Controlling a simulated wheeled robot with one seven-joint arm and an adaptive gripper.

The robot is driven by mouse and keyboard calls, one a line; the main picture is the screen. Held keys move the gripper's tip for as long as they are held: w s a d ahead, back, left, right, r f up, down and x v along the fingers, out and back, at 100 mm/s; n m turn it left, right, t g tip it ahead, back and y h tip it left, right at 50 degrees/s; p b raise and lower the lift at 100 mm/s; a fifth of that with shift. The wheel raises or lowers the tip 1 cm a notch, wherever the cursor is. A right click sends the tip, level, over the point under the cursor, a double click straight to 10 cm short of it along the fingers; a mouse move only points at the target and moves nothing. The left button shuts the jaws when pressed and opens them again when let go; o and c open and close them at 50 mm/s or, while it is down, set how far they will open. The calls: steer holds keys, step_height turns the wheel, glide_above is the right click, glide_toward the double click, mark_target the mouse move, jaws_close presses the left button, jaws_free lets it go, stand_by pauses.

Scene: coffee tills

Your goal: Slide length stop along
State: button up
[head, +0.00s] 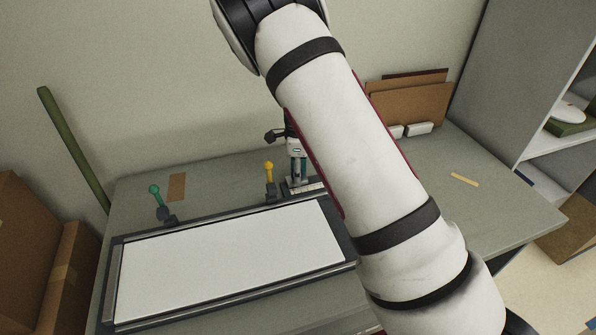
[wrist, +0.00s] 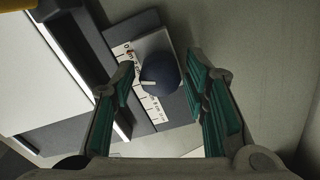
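The length stop (wrist: 160,73) shows in the wrist view as a dark round knob on a pale metal block, sitting on a white ruler scale (wrist: 150,103). My gripper (wrist: 163,92) is open, with green-padded fingers to the left and right of the knob. I see gaps beside the knob, so it does not look gripped; how far the fingertips are above it I cannot tell. In the head view my gripper (head: 298,168) points down at the scale (head: 313,187) at the back right of the board. My arm hides part of that area.
A framed board with a white sheet (head: 230,255) lies left of my arm. A yellow-knobbed lever (head: 269,168) stands close left of my gripper, a green-knobbed lever (head: 155,190) farther left. Brown boards (head: 410,105) lean at the wall. The bench's right part (head: 500,205) is mostly clear.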

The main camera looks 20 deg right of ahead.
jaws_close()
steer(key=shift+d+b, duration=0.7)
steer(key=shift+d, duration=2.3)
steer(key=shift+o, duration=2.2)
jaws_free()
step_height(320, 180, up, 12)
